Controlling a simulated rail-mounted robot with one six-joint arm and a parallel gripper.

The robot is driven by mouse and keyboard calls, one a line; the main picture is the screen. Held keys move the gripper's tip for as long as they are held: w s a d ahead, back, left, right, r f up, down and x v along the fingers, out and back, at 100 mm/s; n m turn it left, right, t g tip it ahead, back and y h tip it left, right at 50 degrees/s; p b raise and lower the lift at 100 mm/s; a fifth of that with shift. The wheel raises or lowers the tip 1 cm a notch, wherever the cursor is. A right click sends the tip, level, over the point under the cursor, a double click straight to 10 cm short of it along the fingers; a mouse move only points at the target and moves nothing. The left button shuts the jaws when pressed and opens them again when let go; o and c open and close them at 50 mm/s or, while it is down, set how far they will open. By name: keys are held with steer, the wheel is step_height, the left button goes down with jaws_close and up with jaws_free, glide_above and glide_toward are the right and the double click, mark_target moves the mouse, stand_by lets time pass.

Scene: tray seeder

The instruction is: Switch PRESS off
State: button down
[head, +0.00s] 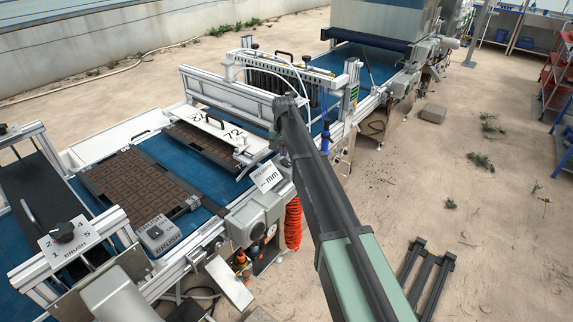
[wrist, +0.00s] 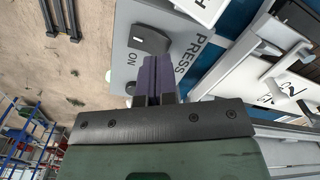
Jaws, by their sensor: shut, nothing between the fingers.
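In the wrist view a grey panel (wrist: 192,58) bears the word PRESS and a black switch (wrist: 148,40) with the label ON beside it. I cannot tell for certain which way the switch is set. My gripper (wrist: 157,62) is shut and empty, its purple fingers side by side. The fingertips lie just below the switch in the picture, over the panel face; whether they touch it I cannot tell. The fingers hide part of the panel. In the head view my arm reaches up to the machine line, and the fingers and the PRESS panel cannot be made out.
In the head view a brown seed tray (head: 135,185) lies on the blue conveyor. Sandy floor to the right is mostly free, with a dark rack (head: 428,280) near the bottom.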

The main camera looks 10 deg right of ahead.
mark_target(284, 161)
steer(key=shift+f+b, duration=1.35)
stand_by(0.5)
steer(key=shift+r, duration=0.1)
step_height(284, 161, up, 7)
steer(key=p, duration=0.7)
steer(key=shift+n, duration=0.3)
steer(key=s+n, duration=0.3)
steer(key=s, duration=3.5)
steer(key=shift+s, duration=0.35)
